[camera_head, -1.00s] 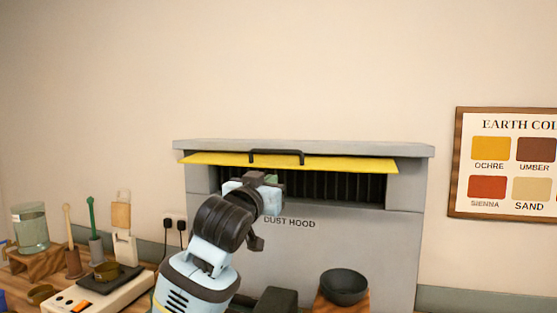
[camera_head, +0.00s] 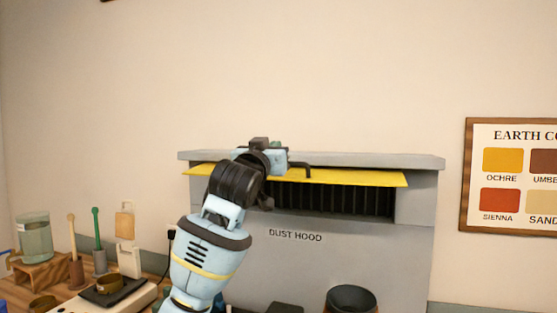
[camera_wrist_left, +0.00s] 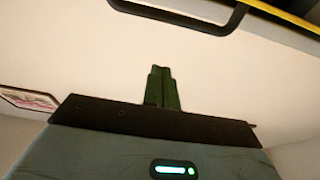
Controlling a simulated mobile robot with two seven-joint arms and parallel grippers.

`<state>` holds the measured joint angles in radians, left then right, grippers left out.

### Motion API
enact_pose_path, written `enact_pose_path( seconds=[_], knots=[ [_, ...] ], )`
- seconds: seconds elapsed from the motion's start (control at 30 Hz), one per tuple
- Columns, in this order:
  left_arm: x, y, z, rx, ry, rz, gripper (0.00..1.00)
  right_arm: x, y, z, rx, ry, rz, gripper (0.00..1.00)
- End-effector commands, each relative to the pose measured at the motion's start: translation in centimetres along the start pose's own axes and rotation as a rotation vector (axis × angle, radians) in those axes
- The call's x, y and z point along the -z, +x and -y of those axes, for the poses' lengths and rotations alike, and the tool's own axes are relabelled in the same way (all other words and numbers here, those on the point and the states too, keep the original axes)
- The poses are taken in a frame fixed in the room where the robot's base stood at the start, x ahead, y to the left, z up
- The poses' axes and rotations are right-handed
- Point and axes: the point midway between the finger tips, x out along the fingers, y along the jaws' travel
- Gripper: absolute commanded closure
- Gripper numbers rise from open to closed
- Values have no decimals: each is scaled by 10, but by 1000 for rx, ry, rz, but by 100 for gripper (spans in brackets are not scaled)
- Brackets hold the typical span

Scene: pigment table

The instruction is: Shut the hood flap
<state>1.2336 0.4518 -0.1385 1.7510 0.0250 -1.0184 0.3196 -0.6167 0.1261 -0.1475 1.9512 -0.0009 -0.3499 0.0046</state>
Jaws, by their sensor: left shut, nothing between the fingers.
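The yellow hood flap (camera_head: 350,177) sticks out, open, below the top ledge of the grey dust hood (camera_head: 335,255). The dark slatted opening shows beneath it. Its black handle (camera_head: 308,168) is partly hidden behind my left gripper (camera_head: 270,147), which is raised in front of the flap's left-centre part. In the left wrist view the gripper's green fingers (camera_wrist_left: 162,88) are together and empty. The handle (camera_wrist_left: 185,20) and the flap's yellow edge (camera_wrist_left: 288,15) cross the top of that view, apart from the fingers in the picture. My right gripper is not in view.
A glass jar (camera_head: 35,237), upright tools and a scale (camera_head: 105,290) crowd the bench at left. A colour chart (camera_head: 515,175) hangs on the right wall. The space above the hood is clear.

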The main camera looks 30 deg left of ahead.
Motion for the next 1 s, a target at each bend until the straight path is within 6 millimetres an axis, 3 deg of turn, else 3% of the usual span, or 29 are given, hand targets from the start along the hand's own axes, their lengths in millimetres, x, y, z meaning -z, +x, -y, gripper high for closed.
enact_pose_path(
  seconds=[0.37, 0.6, 1.0],
  knots=[
    [0, 44, 0, 0, 0, 1, 100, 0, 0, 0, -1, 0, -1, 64],
    [-28, 34, 0, 0, 1, 1, 100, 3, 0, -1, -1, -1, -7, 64],
    [-38, 30, 0, 0, 0, -1, 100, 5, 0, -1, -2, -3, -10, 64]
  ],
)
